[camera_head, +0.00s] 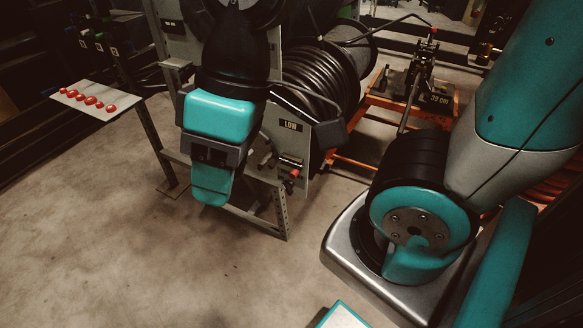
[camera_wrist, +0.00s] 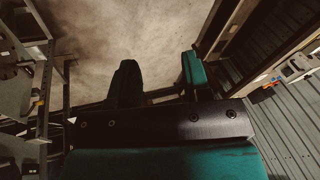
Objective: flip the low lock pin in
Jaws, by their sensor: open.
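The LOW label (camera_head: 290,126) is on the grey side panel of the reel stand in the head view. Below it sits the low lock pin (camera_head: 291,163), a small metal fitting with a reddish-orange end. My gripper (camera_head: 212,186) hangs pointing down in front of the stand, left of the pin and apart from it in the picture. In the wrist view, the two fingers of my gripper (camera_wrist: 160,80) are spread, with only floor visible between them. I cannot surely identify the pin in the wrist view.
A hose reel (camera_head: 322,78) with coiled black hose stands behind the panel. A white board (camera_head: 98,100) with several red knobs is at the left. An orange frame (camera_head: 375,101) stands at the back right. The floor (camera_head: 150,235) in front is clear.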

